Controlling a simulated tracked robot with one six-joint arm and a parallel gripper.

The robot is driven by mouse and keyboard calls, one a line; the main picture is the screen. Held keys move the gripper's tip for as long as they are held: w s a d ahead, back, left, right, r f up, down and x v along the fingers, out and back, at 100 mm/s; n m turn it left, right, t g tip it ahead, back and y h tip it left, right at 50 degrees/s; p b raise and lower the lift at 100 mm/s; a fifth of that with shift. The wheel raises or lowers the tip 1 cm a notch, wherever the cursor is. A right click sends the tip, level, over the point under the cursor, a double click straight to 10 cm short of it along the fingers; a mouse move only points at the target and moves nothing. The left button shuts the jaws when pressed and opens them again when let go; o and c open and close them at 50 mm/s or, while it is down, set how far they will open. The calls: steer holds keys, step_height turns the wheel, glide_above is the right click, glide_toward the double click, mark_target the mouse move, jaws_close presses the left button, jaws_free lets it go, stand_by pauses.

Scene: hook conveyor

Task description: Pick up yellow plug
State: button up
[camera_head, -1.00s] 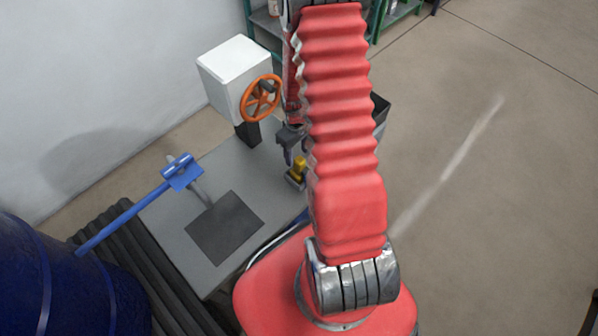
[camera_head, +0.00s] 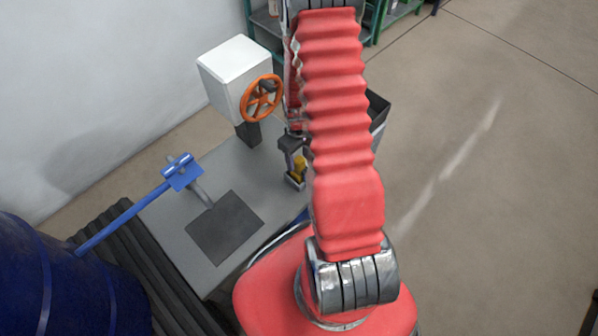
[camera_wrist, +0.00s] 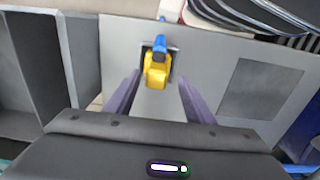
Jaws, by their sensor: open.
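The yellow plug (camera_wrist: 157,72) has a blue part at its top end and sits in a dark square socket (camera_wrist: 147,56) on the grey table in the wrist view. In the head view the yellow plug (camera_head: 300,166) shows just left of my red arm. My gripper (camera_wrist: 155,92) is open. In the wrist view its two purple fingers stand left and right of the plug's near end, with gaps on both sides. In the head view my gripper (camera_head: 291,160) is at the plug, partly hidden by the arm.
The grey table (camera_head: 165,225) carries a dark square plate (camera_head: 225,228), a blue-handled lever (camera_head: 182,172) and a white box (camera_head: 233,72) with an orange handwheel (camera_head: 261,98). A dark open bin (camera_head: 378,112) stands behind my arm. A blue barrel (camera_head: 60,285) is at lower left.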

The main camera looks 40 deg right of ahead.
mark_target(300, 170)
steer(key=shift+d+f, duration=0.15)
steer(key=shift+f, duration=1.15)
steer(key=shift+d+f, duration=0.15)
steer(key=shift+f, duration=1.15)
steer(key=shift+c, duration=0.2)
jaws_close()
